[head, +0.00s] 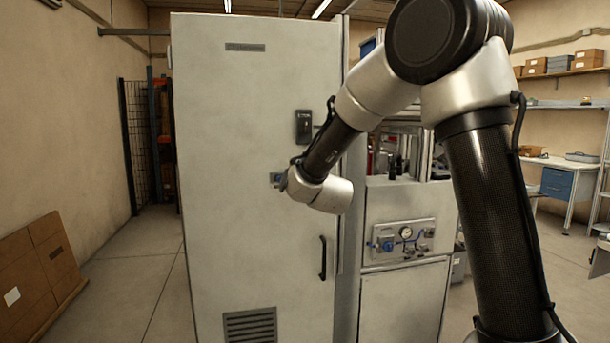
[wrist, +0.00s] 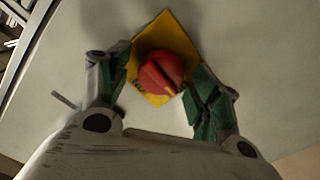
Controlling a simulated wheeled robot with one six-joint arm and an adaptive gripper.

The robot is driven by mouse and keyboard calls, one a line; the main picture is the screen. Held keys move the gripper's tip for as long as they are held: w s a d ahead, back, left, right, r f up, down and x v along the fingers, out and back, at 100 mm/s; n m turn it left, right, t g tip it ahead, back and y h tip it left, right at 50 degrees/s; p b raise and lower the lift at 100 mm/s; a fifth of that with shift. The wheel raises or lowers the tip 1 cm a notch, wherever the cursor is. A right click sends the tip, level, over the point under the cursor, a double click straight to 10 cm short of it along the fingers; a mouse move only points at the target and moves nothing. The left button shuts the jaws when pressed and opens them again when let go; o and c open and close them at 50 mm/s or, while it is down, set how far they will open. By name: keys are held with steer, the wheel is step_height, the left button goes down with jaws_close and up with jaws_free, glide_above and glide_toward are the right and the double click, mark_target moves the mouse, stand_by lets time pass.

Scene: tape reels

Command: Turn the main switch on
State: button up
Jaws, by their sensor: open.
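The main switch (wrist: 163,72) is a red rotary knob on a yellow square plate (wrist: 180,42), fixed to the light cabinet door. In the wrist view its grip bar runs diagonally, from upper left to lower right. My gripper (wrist: 162,84) is open, with one green-padded finger on each side of the knob. The left finger overlaps the plate's edge in the picture; I cannot tell whether either finger touches the knob. In the head view my gripper (head: 282,180) is at the cabinet front (head: 230,130), and the switch is hidden behind my wrist.
A black device (head: 303,127) is mounted on the cabinet above my wrist, and a black door handle (head: 323,258) sits below right. A panel with a gauge (head: 405,233) and blue fittings is to the right. Flat brown boxes (head: 40,270) lean at the left; the floor between is clear.

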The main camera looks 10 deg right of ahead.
steer(key=c, duration=1)
steer(key=shift+m, duration=0.4)
steer(key=m, duration=0.3)
steer(key=shift+m, duration=0.4)
steer(key=m, duration=0.4)
steer(key=shift+d, duration=0.15)
steer(key=m, duration=0.9)
steer(key=shift+d, duration=0.1)
steer(key=shift+f+m, duration=0.1)
steer(key=shift+m, duration=0.2)
